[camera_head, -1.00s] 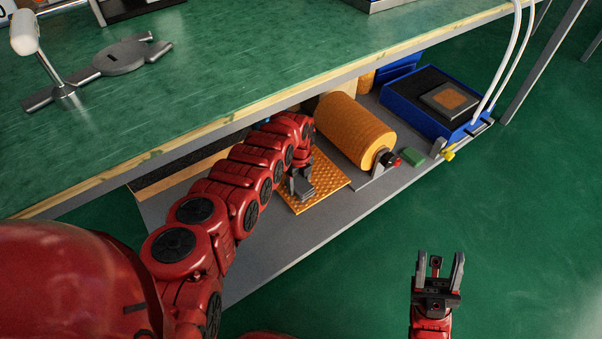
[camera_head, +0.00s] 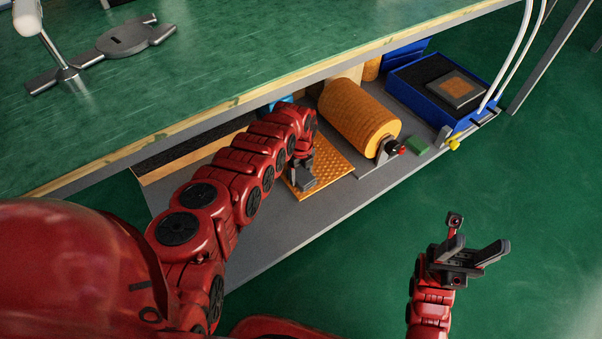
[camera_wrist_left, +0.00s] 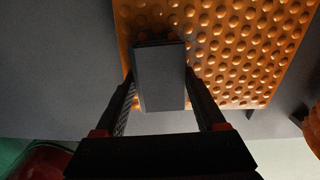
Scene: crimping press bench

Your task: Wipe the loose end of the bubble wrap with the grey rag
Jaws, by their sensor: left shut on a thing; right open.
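The bubble wrap roll (camera_head: 358,117) is orange and lies on the low shelf under the bench. Its loose end (camera_head: 331,167) is a flat orange dimpled sheet on the shelf, also in the left wrist view (camera_wrist_left: 240,50). My left gripper (camera_head: 304,178) is over the near left part of this sheet. In the left wrist view its fingers (camera_wrist_left: 160,90) are shut on the grey rag (camera_wrist_left: 160,78), a small folded block. The rag overlaps the sheet's edge in that view; I cannot tell if they touch. My right gripper (camera_head: 468,258) is open and empty, over the green floor.
A blue bin (camera_head: 420,97) with a dark box in it stands at the shelf's right. The bench top (camera_head: 230,60) overhangs the shelf. White cables (camera_head: 512,60) hang at right.

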